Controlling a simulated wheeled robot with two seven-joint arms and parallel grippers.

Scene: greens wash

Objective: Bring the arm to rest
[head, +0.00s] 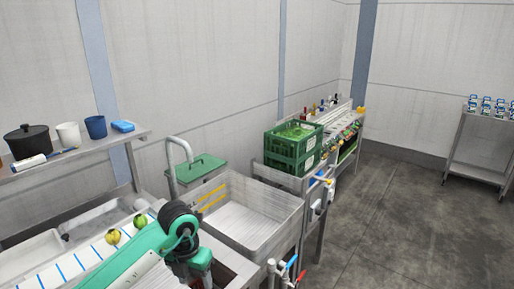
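A green and black arm of mine (180,232) comes in from the bottom left of the head view. Its dark joint stands in front of the near left corner of the steel sink basin (285,222). From that joint the arm bends down and leaves through the bottom edge. No fingertips show, so what this arm holds, if anything, is hidden. My other arm is not in view.
A shelf with a black pot (28,143) and cups hangs above. Stacked green crates (292,146) stand beyond the sink. The floor (395,225) at right is clear.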

